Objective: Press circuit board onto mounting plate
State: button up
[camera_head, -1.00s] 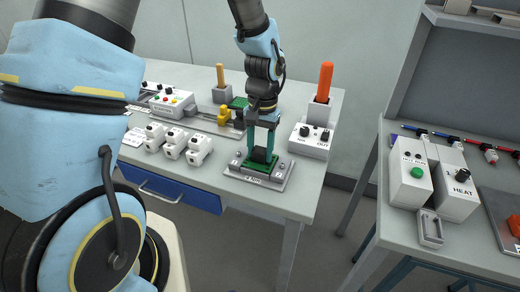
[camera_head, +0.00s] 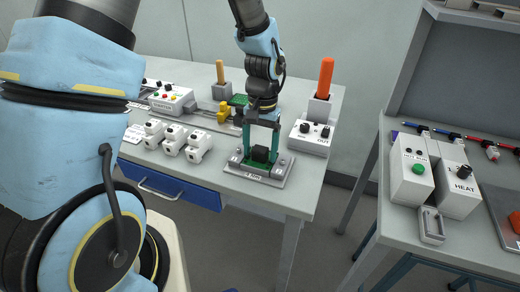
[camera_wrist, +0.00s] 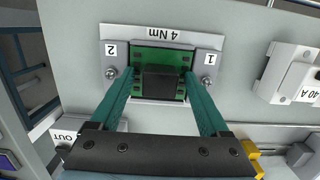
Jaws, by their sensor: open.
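The green circuit board (camera_wrist: 158,58), with a black block (camera_wrist: 160,83) on it, lies within the grey mounting plate (camera_head: 280,172) at the front of the bench. The wrist view shows the plate (camera_wrist: 116,50) with a "4 Nm" label and a screw on each side, marked 1 and 2. The board looks flat, but I cannot tell whether it is fully seated. My gripper (camera_head: 260,155) is open over the board, its teal fingers on either side of the black block and apart from it. The fingertips (camera_wrist: 158,75) are near the board's side edges and partly hide them.
White breaker-like units (camera_head: 173,143) stand left of the plate. A box marked OUT (camera_head: 309,137) and an orange-handled tool (camera_head: 325,78) stand to its right. A second bench (camera_head: 455,240) with a HEAT box (camera_head: 458,188) is farther right.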

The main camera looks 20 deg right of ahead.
aim_at(261, 146)
notch_tip(261, 146, up, 11)
jog(key=w+b, duration=0.1)
jog(key=b, duration=0.1)
jog(key=shift+d+f, duration=0.15)
jog(key=shift+d, duration=0.3)
jog(key=shift+a, duration=0.1)
jog(key=w+a+n+t+h, duration=0.1)
jog(key=a+n, duration=0.6)
jog(key=a, duration=2)
jog(key=shift+w+a+f+t, duration=0.3)
jog(key=shift+f+t, duration=0.1)
jog(key=shift+t, duration=0.4)
